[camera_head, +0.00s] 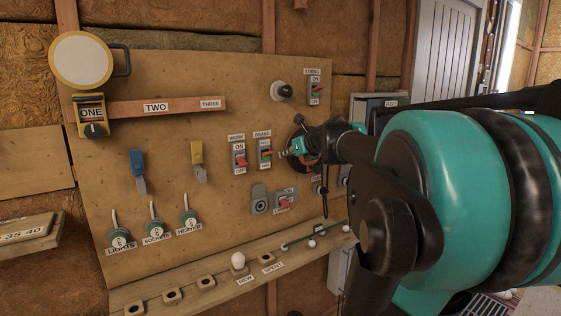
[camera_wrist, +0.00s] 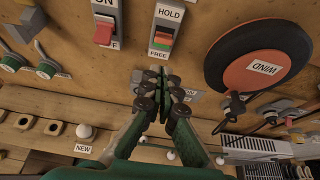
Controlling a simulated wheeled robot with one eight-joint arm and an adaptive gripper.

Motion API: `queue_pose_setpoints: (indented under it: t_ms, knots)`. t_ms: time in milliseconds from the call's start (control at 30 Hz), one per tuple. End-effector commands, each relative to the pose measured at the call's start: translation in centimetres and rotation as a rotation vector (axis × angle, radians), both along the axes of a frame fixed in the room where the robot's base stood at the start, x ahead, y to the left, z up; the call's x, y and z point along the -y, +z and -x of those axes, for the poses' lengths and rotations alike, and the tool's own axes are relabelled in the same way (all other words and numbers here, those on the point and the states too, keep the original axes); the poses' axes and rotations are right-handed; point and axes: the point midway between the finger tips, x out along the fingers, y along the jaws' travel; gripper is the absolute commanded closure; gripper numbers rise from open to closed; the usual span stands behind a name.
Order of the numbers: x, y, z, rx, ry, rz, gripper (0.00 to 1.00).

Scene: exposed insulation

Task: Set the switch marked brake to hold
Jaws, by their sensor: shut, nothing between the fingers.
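The brake switch (camera_head: 265,153) is a grey plate on the wooden panel, under a BRAKE label. In the wrist view the switch (camera_wrist: 164,30) has HOLD printed above and FREE below. Its rocker shows an orange-red part above a green part; I cannot tell for sure which way it is tilted. My gripper (camera_head: 284,154) is at the panel, just right of the switch in the head view. In the wrist view my gripper (camera_wrist: 166,76) is shut and empty, its fingertips just below the FREE end. I cannot tell whether they touch anything.
The work switch (camera_head: 239,158) is close on the left. A round orange WIND disc (camera_wrist: 250,66) with a black rim is on the right. Below are a grey switch (camera_head: 284,201) and a wooden ledge (camera_head: 215,283) with a white ball (camera_head: 238,261).

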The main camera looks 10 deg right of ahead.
Motion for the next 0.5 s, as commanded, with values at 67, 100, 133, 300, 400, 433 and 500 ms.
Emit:
queue_pose_setpoints:
  t_ms: [67, 100, 133, 300, 400, 433, 500]
  knots:
    - [0.25, 0.62, 0.57, 0.000, 0.000, -0.001, 1.00]
    - [0.32, 0.83, 0.78, -0.001, 0.000, 0.000, 1.00]
    - [0.37, 0.95, 0.90, -0.001, 0.000, 0.000, 1.00]
    - [0.45, 1.27, 1.13, 0.000, 0.001, 0.000, 1.00]
    - [0.44, 1.27, 1.13, 0.000, 0.001, 0.000, 1.00]
    - [0.44, 1.26, 1.13, 0.000, 0.001, 0.000, 1.00]
    - [0.44, 1.25, 1.12, 0.000, 0.001, 0.000, 1.00]
